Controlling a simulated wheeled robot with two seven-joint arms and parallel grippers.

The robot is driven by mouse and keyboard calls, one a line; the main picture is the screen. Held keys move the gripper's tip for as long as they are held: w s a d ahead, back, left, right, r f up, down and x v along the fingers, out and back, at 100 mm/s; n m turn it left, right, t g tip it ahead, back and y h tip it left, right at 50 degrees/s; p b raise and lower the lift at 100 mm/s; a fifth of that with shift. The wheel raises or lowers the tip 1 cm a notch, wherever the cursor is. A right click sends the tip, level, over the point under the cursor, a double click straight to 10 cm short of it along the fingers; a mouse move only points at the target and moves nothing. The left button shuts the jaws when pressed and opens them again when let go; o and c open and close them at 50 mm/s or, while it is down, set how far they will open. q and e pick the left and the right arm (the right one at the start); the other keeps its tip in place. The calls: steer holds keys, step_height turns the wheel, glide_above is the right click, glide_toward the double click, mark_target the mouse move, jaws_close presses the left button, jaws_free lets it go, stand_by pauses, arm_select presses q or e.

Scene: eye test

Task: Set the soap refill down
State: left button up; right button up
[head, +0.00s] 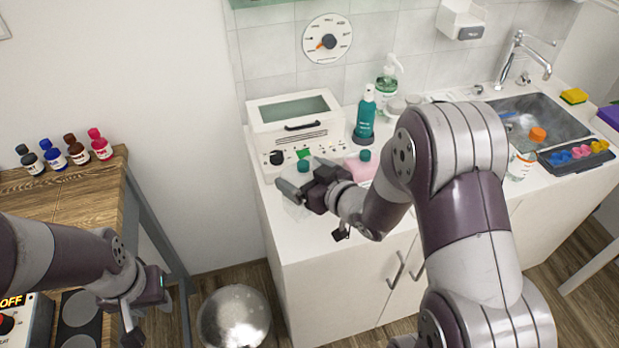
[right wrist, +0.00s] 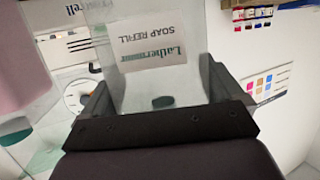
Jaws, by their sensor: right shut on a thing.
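The soap refill is a clear bottle with a green cap and a white label; in the right wrist view the refill (right wrist: 150,85) appears upside down between the fingers. My right gripper (head: 305,190) is shut on it above the counter's front left part, and the refill (head: 297,210) is largely hidden behind the gripper in the head view. I cannot tell whether its base touches the white counter (head: 350,235). My left gripper (head: 146,310) hangs low at the left, its fingers apart and empty.
A pink bottle with a green cap (head: 361,168) stands just right of my right gripper. Behind are a white glass-lidded box (head: 293,112) and a teal bottle (head: 365,118). A sink (head: 545,120) is at right. Several small bottles (head: 77,150) stand on the wooden table (head: 100,185).

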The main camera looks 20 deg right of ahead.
steer(key=shift+w+a+f, duration=0.1)
steer(key=shift+w+f, duration=0.05)
steer(key=shift+f, duration=0.8)
